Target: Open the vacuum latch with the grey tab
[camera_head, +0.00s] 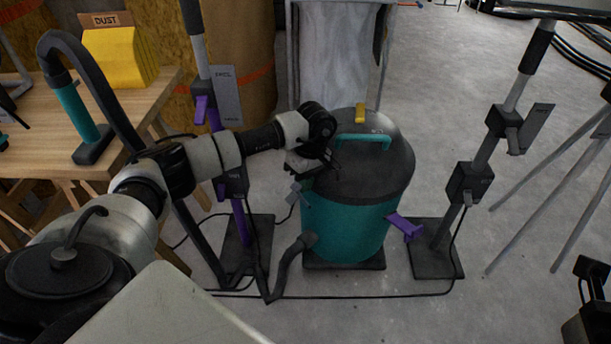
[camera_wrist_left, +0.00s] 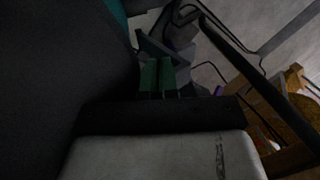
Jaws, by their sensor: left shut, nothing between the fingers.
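The vacuum (camera_head: 345,225) is a teal drum with a dark lid (camera_head: 375,165) and a teal handle. The grey tab (camera_head: 295,191) sticks out at the left of its rim. A yellow tab (camera_head: 360,114) is at the back of the lid and a purple tab (camera_head: 405,226) is low on the right. My left gripper (camera_head: 327,166) is over the lid's left part, above and right of the grey tab. In the left wrist view its green fingers (camera_wrist_left: 158,77) are together and empty. Grey shapes show past the fingertips; I cannot tell whether they are the tab.
A purple stand (camera_head: 240,215) is left of the vacuum, and a post with black boxes (camera_head: 470,182) is on the right. A hose (camera_head: 285,267) and cable lie on the floor in front. A wooden bench (camera_head: 140,98) with a yellow dust box (camera_head: 118,55) is at left.

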